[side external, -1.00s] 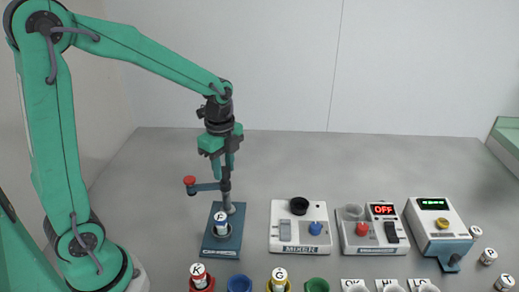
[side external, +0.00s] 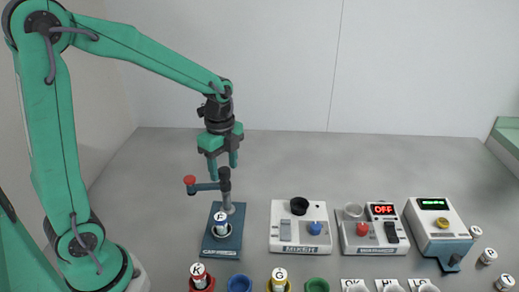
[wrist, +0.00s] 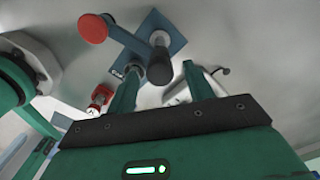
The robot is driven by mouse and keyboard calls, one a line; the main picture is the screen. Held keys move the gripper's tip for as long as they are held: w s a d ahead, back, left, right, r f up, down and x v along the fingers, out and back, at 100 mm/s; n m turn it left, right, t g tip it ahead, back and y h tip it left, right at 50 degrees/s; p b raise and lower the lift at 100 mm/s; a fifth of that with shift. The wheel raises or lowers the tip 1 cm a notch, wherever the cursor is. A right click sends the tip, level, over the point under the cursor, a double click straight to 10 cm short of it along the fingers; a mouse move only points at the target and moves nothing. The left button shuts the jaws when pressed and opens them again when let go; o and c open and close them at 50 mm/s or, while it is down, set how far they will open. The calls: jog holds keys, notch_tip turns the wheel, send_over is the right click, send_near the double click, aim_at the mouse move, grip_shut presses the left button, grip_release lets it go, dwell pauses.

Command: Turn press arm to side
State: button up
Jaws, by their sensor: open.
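The press has a dark blue base plate (side external: 234,243), an upright post (side external: 228,200) and a press arm (side external: 207,186) with a red knob (side external: 189,180) at its end. The arm points left, so the knob is beside the cup, not above it. A vial (side external: 220,220) with a white, lettered top stands in the cup on the base. My gripper (side external: 222,168) is open and empty, just above the black post top (side external: 224,174). In the wrist view, the red knob (wrist: 93,28) and press arm (wrist: 125,38) lie beyond my fingers, and the post top (wrist: 160,70) shows between them.
Right of the press stand a mixer box (side external: 285,240), a box with a red OFF display (side external: 384,209) and a box with a green display (side external: 434,204). Vials and coloured cups line the front edge. The table behind is clear.

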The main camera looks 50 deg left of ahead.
jog(key=shift+r, duration=3.8)
jog(key=s+d+r+n+t, duration=0.1)
jog(key=s+n+t, duration=0.1)
jog(key=s+n, duration=0.4)
jog(key=s+d+r+n+t, duration=0.2)
jog(key=s+n, duration=0.4)
jog(key=n, duration=0.4)
jog(key=shift+s+d+t, duration=0.2)
jog(key=shift+s+t, duration=0.2)
jog(key=shift+t, duration=0.4)
